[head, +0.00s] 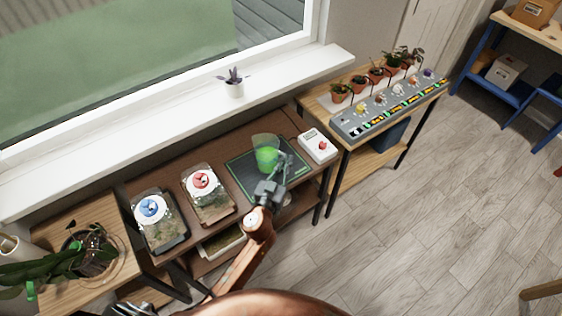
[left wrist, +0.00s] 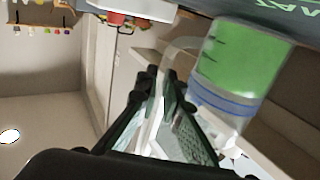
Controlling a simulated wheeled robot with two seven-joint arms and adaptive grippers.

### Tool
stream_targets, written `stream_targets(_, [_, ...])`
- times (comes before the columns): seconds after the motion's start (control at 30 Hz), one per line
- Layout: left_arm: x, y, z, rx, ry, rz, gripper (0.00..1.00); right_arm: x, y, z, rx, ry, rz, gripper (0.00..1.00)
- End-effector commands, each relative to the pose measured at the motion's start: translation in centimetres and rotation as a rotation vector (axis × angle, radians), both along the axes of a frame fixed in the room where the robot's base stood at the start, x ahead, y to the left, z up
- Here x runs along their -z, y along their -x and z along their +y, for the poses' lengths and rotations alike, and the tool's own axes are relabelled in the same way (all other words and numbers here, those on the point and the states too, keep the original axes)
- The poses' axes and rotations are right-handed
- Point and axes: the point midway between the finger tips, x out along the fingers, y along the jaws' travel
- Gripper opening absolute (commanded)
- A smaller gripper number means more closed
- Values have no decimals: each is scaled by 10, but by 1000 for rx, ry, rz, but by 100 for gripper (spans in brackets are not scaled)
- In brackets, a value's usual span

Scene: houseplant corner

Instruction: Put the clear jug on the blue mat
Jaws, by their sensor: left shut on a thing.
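The clear jug (head: 265,152) holds green liquid and stands upright at the dark mat (head: 240,177), which has a thin green border and lies on the brown table. In the left wrist view the jug (left wrist: 240,60) appears upside down, with blue lines around it and the mat's dark edge (left wrist: 300,8) at the top. I cannot tell if its base touches the mat. My left gripper (head: 282,160) is shut on the jug's clear handle; its fingers also show in the left wrist view (left wrist: 163,75).
A white box with a red knob (head: 318,146) stands just right of the mat. A plant pot (head: 234,88) is on the windowsill. Several potted plants line the right table.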

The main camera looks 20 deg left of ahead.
Motion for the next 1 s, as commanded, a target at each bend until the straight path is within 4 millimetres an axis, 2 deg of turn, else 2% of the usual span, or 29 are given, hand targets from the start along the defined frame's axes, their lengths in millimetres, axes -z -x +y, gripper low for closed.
stream_targets(0.47, [7, 0, -1, 1, 0, -5, 0, 7, 3, 0, -1, 0, 6, 27])
stream_targets(0.5, [7, 0, -1, 1, 0, -3, 10, 6, 3, 0, -1, -1, 4, 27])
stream_targets(0.7, [6, 0, -1, 1, 0, -3, 24, 6, 2, -1, -2, 0, 4, 27])
stream_targets(1.0, [5, 0, -1, 1, -1, -3, 24, 5, 1, -3, -3, 2, 3, 27])
